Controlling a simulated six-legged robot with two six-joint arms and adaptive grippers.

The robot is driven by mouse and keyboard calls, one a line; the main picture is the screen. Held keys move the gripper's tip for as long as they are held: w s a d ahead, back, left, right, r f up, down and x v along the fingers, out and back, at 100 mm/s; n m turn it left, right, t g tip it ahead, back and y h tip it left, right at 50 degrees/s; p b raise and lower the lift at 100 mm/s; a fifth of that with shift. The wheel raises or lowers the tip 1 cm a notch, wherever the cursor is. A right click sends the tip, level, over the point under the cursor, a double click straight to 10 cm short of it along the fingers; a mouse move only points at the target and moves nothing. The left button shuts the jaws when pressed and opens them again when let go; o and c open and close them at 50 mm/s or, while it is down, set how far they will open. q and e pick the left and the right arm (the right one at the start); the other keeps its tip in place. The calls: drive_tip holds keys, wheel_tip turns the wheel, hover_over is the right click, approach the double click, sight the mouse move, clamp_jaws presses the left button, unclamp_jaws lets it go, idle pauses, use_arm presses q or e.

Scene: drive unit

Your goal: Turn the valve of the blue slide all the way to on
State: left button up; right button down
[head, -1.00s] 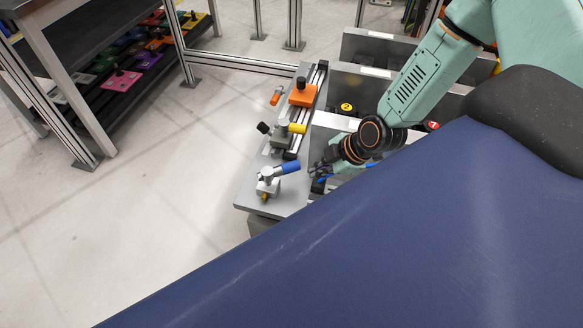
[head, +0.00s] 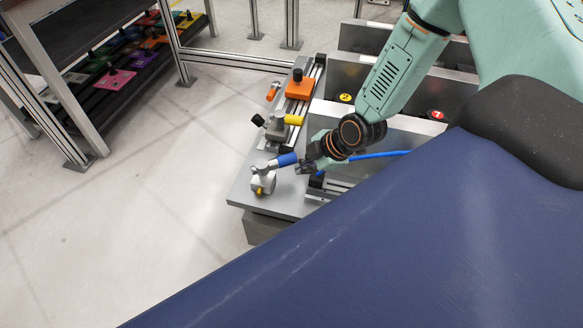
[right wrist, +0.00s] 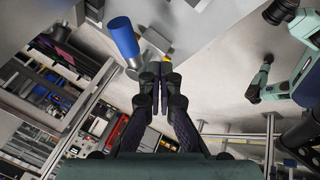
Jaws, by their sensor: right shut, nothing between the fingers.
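The valve with the blue handle (head: 287,159) sits on a small metal block (head: 263,182) near the front end of the grey plate. The handle points to the right, toward my right gripper. My right gripper (head: 301,168) is shut and empty, close beside the handle's free end; contact is not clear. In the right wrist view the shut fingertips (right wrist: 160,72) are near the blue handle (right wrist: 123,38), with a visible gap in the picture. A little blue shows under the gripper, and the blue slide itself is mostly hidden. My left gripper is not in the head view.
A yellow-handled valve (head: 293,120) and an orange slide block (head: 299,87) stand farther along the grey plate (head: 240,193). Upright metal panels (head: 352,72) stand at the right. The floor at left is clear; a shelf rack (head: 120,75) stands beyond.

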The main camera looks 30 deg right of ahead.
sight(274, 164)
use_arm(q)
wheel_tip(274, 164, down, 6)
drive_tip(key=b, duration=0.5)
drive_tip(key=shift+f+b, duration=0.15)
drive_tip(key=shift+b, duration=0.2)
use_arm(e)
drive_tip(key=w+f, duration=0.4)
drive_tip(key=w, duration=0.1)
drive_tip(key=shift+w, duration=0.15)
